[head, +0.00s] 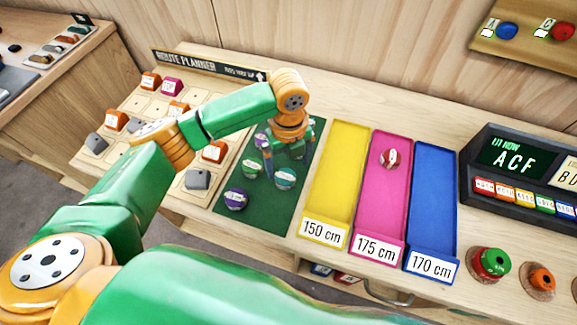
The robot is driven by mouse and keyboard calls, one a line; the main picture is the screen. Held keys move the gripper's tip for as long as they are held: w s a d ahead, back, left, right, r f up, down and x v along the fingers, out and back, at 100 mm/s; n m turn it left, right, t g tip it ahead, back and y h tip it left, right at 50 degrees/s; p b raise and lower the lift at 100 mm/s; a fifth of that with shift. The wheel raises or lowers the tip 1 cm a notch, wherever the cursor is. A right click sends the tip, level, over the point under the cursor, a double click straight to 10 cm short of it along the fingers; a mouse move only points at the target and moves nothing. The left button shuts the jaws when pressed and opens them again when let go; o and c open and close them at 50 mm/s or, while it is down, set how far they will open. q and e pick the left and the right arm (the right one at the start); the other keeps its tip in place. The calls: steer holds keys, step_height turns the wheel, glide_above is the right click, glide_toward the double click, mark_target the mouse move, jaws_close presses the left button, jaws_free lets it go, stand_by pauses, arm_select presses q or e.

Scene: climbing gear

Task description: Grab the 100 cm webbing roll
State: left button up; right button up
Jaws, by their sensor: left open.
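Several webbing rolls sit on a dark green mat (268,212). A purple roll (236,199) is at its front left, a teal roll (285,179) is right of it, and another purplish roll (261,140) is farther back, partly hidden by my gripper. A red and white roll (389,158) lies in the magenta tray. The length print on the rolls is too small to read, so I cannot tell which is 100 cm. My left gripper (285,160) is open, pointing down over the mat, just behind the teal roll. My right gripper is not in view.
Yellow (340,170), magenta (381,215) and blue (434,190) trays, labelled 150, 175 and 170 cm, stand right of the mat. A route planner board (130,105) with blocks is left, partly behind my arm. A display box (520,165) is at right.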

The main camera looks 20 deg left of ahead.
mark_target(285, 175)
arm_select(q)
steer(key=shift+s+a+f, duration=0.35)
steer(key=shift+s+f, duration=0.2)
steer(key=shift+s, duration=0.05)
step_height(285, 175, down, 3)
steer(key=shift+r, duration=0.2)
steer(key=shift+w+f, duration=0.35)
steer(key=shift+w, duration=0.1)
steer(key=shift+c, duration=1.1)
steer(key=shift+s+r, duration=0.15)
steer(key=shift+s, duration=0.1)
steer(key=c, duration=1.1)
steer(key=shift+c, duration=0.8)
steer(key=shift+w, duration=0.2)
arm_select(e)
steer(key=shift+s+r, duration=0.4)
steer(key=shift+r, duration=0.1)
